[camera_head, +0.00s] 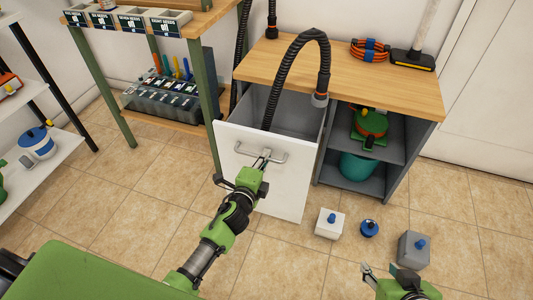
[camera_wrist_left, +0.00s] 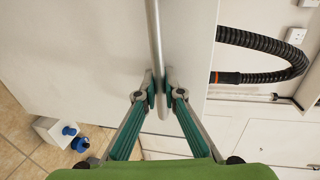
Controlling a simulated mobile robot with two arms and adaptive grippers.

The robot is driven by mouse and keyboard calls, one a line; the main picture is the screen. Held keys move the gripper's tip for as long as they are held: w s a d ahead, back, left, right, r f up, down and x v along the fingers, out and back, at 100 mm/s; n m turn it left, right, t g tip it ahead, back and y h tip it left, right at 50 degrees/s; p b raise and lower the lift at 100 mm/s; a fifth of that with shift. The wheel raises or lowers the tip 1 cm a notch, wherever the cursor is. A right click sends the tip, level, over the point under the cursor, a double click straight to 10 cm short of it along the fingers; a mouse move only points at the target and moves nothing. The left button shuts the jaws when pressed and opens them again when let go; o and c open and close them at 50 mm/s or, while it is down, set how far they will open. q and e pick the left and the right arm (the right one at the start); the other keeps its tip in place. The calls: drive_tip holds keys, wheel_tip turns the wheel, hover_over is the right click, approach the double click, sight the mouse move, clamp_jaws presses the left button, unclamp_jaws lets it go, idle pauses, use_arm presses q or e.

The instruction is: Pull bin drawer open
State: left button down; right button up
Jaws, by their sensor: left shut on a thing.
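The bin drawer (camera_head: 255,185) has a white front with a metal bar handle (camera_head: 276,154). It stands pulled out from the wooden-topped cabinet, and its grey inside shows. My left gripper (camera_head: 262,163) is at the handle. In the left wrist view the fingers of my left gripper (camera_wrist_left: 159,88) are closed around the handle bar (camera_wrist_left: 154,50), close to the white drawer front (camera_wrist_left: 90,50). My right gripper (camera_head: 385,279) is at the bottom right, away from the drawer, with its fingers apart and nothing between them.
A black corrugated hose (camera_head: 283,66) arches over and into the open drawer. A white container (camera_head: 329,223), a small blue object (camera_head: 369,229) and a grey container (camera_head: 413,250) stand on the floor right of the drawer. A shelf rack (camera_head: 40,147) stands left. The tiles before the drawer are mostly clear.

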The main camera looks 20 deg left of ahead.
use_arm(q)
drive_tip(key=shift+s, duration=0.2)
drive_tip(key=c, duration=2.4)
unclamp_jaws()
drive_tip(key=v, duration=1.2)
